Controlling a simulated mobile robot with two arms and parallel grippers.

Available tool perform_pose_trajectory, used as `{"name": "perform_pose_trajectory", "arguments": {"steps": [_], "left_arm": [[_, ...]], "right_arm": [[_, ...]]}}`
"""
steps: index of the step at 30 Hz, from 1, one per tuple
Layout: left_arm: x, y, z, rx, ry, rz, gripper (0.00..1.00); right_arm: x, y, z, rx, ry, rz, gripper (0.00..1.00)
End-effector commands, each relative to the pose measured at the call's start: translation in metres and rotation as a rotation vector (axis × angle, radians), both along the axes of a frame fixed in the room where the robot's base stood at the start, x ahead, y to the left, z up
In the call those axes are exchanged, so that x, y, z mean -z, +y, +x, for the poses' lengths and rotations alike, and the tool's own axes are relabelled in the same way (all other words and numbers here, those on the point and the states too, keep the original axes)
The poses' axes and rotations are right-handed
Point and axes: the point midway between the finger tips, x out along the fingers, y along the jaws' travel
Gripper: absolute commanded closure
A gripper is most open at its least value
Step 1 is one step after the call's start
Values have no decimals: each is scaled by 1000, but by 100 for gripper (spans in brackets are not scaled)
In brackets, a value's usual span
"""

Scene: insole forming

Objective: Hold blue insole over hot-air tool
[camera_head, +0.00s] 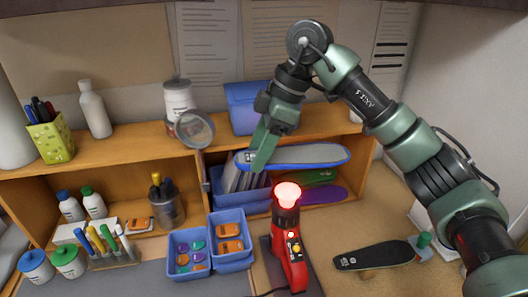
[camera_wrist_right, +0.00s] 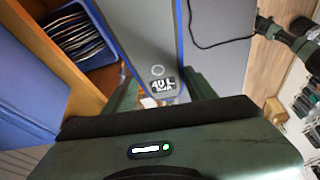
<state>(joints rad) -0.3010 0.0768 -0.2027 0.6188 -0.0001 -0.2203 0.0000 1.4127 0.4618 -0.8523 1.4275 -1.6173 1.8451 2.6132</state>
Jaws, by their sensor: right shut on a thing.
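The blue insole (camera_head: 305,155), grey on top with a blue edge, is held roughly level above the hot-air tool (camera_head: 290,255). The red tool stands upright, its round tip (camera_head: 287,194) glowing red below the insole's middle, with a gap between them. My right gripper (camera_head: 262,150) is shut on the insole's left end. In the right wrist view the insole (camera_wrist_right: 148,35) extends away from the gripper, with a "40 L" mark near the held end. The tool body is not visible there. My left gripper is not in the head view.
Blue bins (camera_head: 188,262) with small coloured pieces stand left of the tool. Behind is a wooden shelf (camera_head: 130,143) with a blue file bin and green and purple insoles. A cord (camera_wrist_right: 220,42) lies on the surface.

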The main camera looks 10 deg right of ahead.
Motion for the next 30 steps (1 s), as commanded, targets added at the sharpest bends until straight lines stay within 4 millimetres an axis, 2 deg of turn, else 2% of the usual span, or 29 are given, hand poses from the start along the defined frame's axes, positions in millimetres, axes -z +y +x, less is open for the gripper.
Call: {"name": "perform_pose_trajectory", "arguments": {"steps": [3, 6, 9, 18, 30], "left_arm": [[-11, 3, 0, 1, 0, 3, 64], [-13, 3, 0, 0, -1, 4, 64], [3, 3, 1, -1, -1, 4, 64], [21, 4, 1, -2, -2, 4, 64], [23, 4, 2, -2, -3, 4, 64]], "right_arm": [[-1, 1, 17, 1, 4, 0, 85], [5, 1, 29, 1, 4, -2, 85], [27, 1, 27, -1, 2, -3, 85], [57, 0, 27, 0, 0, -1, 85], [63, 1, 27, 0, 0, -1, 85]]}}
